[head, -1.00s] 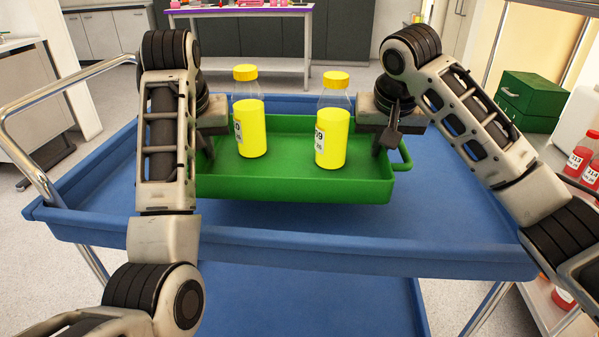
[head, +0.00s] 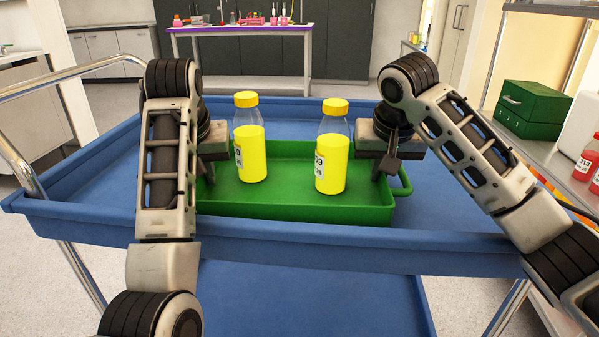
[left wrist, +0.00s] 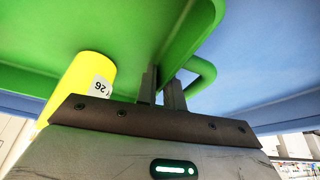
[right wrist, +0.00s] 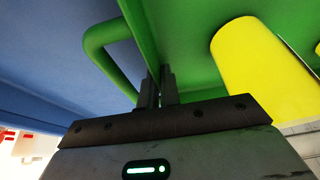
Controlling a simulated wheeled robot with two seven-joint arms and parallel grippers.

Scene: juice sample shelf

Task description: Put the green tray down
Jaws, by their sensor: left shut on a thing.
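The green tray (head: 300,212) is level over the blue cart top (head: 450,190), close to its front rim; I cannot tell whether its underside touches. Two yellow-capped bottles of yellow liquid stand upright in it, a left one (head: 251,155) and a right one (head: 332,162). My left gripper (left wrist: 162,88) is shut on the tray's left end wall, beside a handle. My right gripper (right wrist: 158,88) has its fingers on either side of the right end wall, beside the other handle (right wrist: 98,50), and looks shut on it.
The cart has a metal push rail (head: 20,165) at the left. At the right, a shelf bears green drawer boxes (head: 530,108) and red bottles (head: 588,160). A purple-edged bench (head: 240,29) stands far behind. The cart top is bare behind and right of the tray.

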